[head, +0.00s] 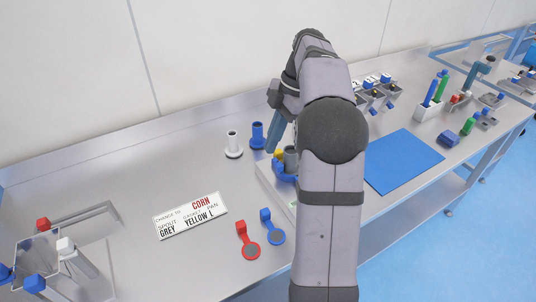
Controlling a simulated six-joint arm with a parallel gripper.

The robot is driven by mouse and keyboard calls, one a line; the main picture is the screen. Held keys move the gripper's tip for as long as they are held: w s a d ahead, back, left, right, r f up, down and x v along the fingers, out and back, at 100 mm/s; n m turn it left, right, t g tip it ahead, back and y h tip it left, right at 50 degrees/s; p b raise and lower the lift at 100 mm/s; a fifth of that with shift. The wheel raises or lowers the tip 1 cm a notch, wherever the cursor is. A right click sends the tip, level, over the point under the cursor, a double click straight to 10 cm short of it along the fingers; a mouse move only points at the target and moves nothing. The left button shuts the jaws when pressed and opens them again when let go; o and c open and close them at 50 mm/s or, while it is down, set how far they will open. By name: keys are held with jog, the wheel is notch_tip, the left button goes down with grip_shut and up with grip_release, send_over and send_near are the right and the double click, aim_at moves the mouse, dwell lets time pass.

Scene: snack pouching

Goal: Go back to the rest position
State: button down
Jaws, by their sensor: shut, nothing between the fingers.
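My gripper (272,148) is in the head view, at the end of my arm, near the middle of the picture. Its blue fingers are shut with nothing between them and point down. They appear above and to the left of a grey cylinder (291,158), which stands in a blue part with a yellow piece (279,154) beside it. My arm hides the right side of this assembly. I cannot tell the exact height of the fingers above it.
A white spool (233,144) and a blue spool (257,135) stand left of my gripper. A sign (190,215), a red-handled disc (250,250) and a blue-handled disc (276,236) lie in front. A blue mat (403,160) and several small items are at right.

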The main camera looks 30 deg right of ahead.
jog(key=shift+v, duration=0.85)
jog(key=s+a+f+m+h, duration=0.1)
jog(key=s+a+f+m, duration=0.3)
jog(key=s+a+f+m+h, duration=0.1)
jog(key=s+a+f+m, duration=0.3)
jog(key=a, duration=0.1)
jog(key=s+a+f+m+h+p, duration=0.1)
jog(key=s+a+f+m, duration=0.3)
jog(key=a+m, duration=0.1)
jog(key=shift+s+a+f+g, duration=0.2)
jog(key=shift+a+f+g, duration=0.05)
jog(key=shift+g, duration=0.15)
jog(key=s+f+m, duration=0.1)
jog(key=s, duration=0.1)
jog(key=s+a+f+m, duration=0.1)
jog(key=s+f, duration=0.1)
jog(key=s+a+f+m, duration=0.1)
jog(key=s, duration=0.2)
jog(key=shift+a+f+m+h, duration=0.1)
jog(key=shift+f+m+h, duration=0.05)
jog(key=shift+m+h, duration=0.25)
